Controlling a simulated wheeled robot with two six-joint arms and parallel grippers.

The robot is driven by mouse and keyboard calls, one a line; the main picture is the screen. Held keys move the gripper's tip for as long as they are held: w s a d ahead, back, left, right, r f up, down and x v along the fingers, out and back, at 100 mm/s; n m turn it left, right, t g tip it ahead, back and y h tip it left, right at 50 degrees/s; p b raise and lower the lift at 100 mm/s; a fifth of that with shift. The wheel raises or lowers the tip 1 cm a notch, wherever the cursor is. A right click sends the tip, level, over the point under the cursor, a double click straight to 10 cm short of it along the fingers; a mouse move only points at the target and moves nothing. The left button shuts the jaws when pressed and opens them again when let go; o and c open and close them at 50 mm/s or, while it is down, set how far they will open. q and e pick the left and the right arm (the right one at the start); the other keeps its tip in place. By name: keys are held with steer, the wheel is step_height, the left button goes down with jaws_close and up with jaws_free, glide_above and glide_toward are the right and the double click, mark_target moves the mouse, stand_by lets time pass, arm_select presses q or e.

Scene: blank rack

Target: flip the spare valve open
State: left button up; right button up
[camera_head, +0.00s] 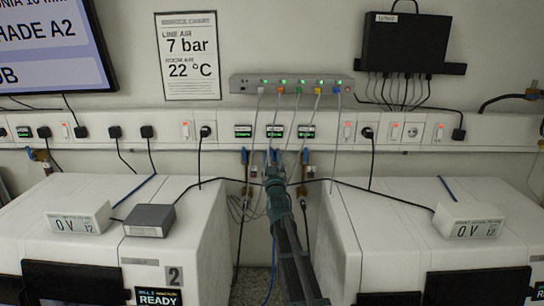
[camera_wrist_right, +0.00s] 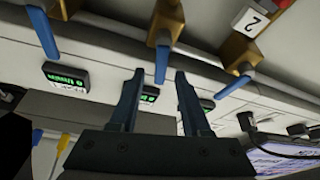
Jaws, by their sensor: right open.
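Three brass valves with blue lever handles hang under the wall rail, at left (camera_head: 244,158), behind my gripper, and at right (camera_head: 305,158). The label text is too small to tell which valve is the spare. My right gripper (camera_head: 273,160) is open in front of the middle valve. In the wrist view its two fingers (camera_wrist_right: 158,80) stand either side of the middle handle's line; contact cannot be told. My left gripper is out of view.
White cabinets stand left (camera_head: 205,205) and right (camera_head: 345,215), with a narrow gap between them where my right arm reaches. Several cables hang from a grey hub (camera_head: 290,86) past the valves. A dark grey box (camera_head: 150,220) lies on the left cabinet.

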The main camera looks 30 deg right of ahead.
jaws_close()
steer(key=shift+s+d+m+g+h, duration=0.2)
steer(key=shift+m+g+h, duration=0.3)
steer(key=shift+m, duration=0.7)
steer(key=shift+s+d+m+g+h, duration=0.1)
steer(key=shift+d+m+g+h, duration=0.1)
steer(key=shift+m+h, duration=0.75)
steer(key=shift+m, duration=0.25)
jaws_free()
